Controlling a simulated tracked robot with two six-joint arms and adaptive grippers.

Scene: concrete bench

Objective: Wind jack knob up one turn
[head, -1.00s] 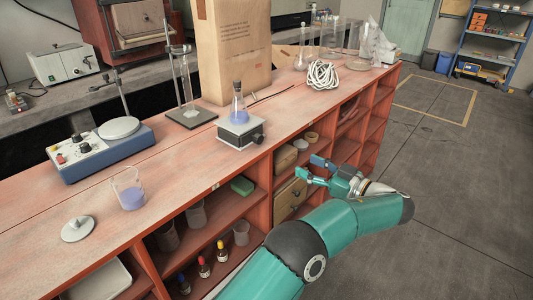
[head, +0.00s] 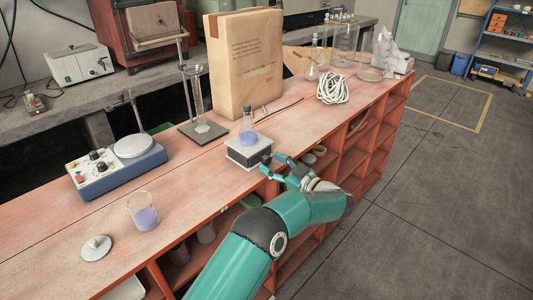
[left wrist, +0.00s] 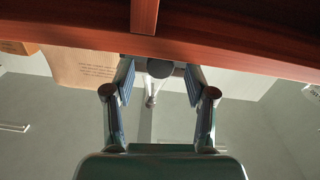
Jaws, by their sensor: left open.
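The lab jack (head: 247,153), a low block with a pale top and dark front, stands near the bench's front edge. A stoppered flask of blue-violet liquid (head: 248,136) stands on it. My left gripper (head: 273,166) is open in front of the jack's knob side, its fingers pointing at it. In the left wrist view, the dark round knob (left wrist: 160,69) shows between the two spread fingers of the gripper (left wrist: 160,82), with a gap on each side. I cannot tell how far the fingertips reach along the knob. In the head view, the fingers largely hide the knob. My right gripper is not in view.
The red bench (head: 200,178) also carries a beaker of violet liquid (head: 143,212), a blue hotplate stirrer (head: 118,166), a coil of white rope (head: 333,89) and a tall paper bag (head: 243,62). Open shelves lie below the front edge. The floor to the right is clear.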

